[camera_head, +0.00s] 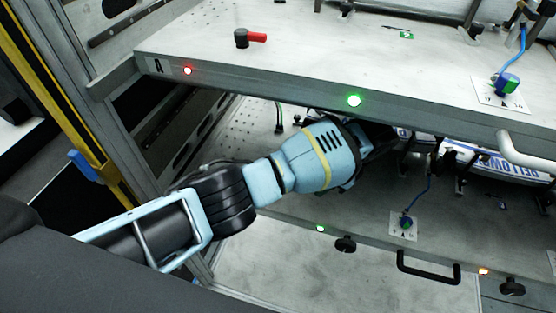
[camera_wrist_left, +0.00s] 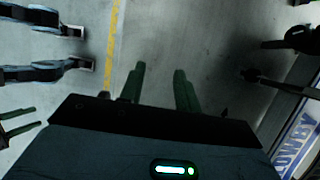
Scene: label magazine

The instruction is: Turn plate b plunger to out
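Plate B is the lower shelf (camera_head: 375,222) in the head view, under the upper plate marked A (camera_head: 300,70). Black round knobs sit on its front edge, one left of the handle (camera_head: 345,244) and one at the right (camera_head: 512,287); I cannot tell which is the plunger. My left arm reaches in under plate A; its gripper is hidden there in the head view. In the left wrist view my left gripper (camera_wrist_left: 159,84) is open, with nothing between its dark green fingers. Similar spread green fingers at the left edge look like my right gripper (camera_wrist_left: 36,117), open and empty.
Plate A overhangs my left arm. A black handle (camera_head: 428,267) projects from the lower front edge. Labels with blue lettering (camera_head: 505,165) and a blue-cabled switch (camera_head: 406,221) lie on the lower shelf. A red-levered part (camera_head: 248,38) stands on plate A.

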